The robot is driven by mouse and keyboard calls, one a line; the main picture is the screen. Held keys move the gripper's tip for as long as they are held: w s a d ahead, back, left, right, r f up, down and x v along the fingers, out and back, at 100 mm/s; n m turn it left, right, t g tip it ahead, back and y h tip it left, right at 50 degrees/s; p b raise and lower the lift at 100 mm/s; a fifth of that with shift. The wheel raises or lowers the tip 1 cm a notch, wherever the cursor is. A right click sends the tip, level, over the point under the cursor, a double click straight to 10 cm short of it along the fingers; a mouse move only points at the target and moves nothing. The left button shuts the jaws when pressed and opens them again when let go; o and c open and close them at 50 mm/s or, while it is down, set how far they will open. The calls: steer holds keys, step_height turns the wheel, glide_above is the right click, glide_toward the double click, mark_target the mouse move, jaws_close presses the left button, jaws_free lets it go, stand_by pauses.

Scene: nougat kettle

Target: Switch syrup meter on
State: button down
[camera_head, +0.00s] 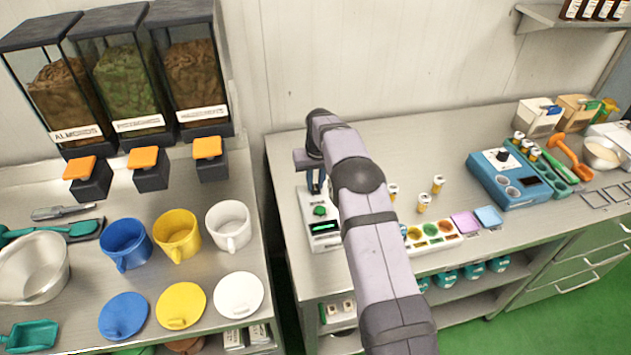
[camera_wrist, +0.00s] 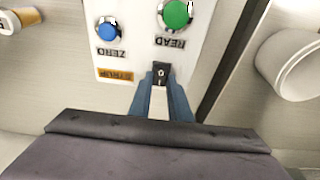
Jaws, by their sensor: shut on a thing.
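The syrup meter (camera_head: 327,242) is a pale box on the right counter, with a green button (camera_head: 320,211) and a display showing green marks. In the wrist view its panel (camera_wrist: 133,48) shows upside down, with a green READ button (camera_wrist: 177,14), a blue ZERO button (camera_wrist: 108,32) and a yellow SYRUP label. A small black rocker switch (camera_wrist: 160,70) sits at the panel's edge. My gripper (camera_wrist: 161,77) has its blue fingertips shut on the switch, one on each side. In the head view, my gripper (camera_head: 316,186) is at the meter's back end. My arm hides the meter's right surroundings.
Small jars (camera_head: 438,184) and a tray of colored cups (camera_head: 431,231) stand right of my arm. A blue device (camera_head: 508,183) is farther right. Blue, yellow and white mugs (camera_head: 228,220) stand on the left counter, beyond a gap.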

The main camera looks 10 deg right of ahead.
mark_target(317, 191)
steer(key=c, duration=1.6)
jaws_free()
steer(key=shift+c, duration=0.2)
steer(key=shift+r, duration=0.15)
steer(key=shift+s+r+b, duration=0.25)
steer(key=shift+r+b, duration=0.3)
steer(key=shift+r, duration=0.6)
steer(key=shift+s+r+b, duration=0.25)
steer(key=shift+r+b, duration=0.3)
steer(key=shift+r, duration=0.65)
steer(key=shift+s+r+b, duration=0.25)
steer(key=shift+r+b, duration=0.3)
steer(key=shift+r, duration=0.6)
steer(key=s+a+f+g, duration=0.1)
steer(key=s+a, duration=0.1)
steer(key=s, duration=1.8)
steer(key=s+a+f+g, duration=0.1)
steer(key=s+f, duration=0.1)
steer(key=s, duration=1.7)
step_height(317, 191, down, 37)
steer(key=b, duration=3.7)
steer(key=shift+f, duration=0.15)
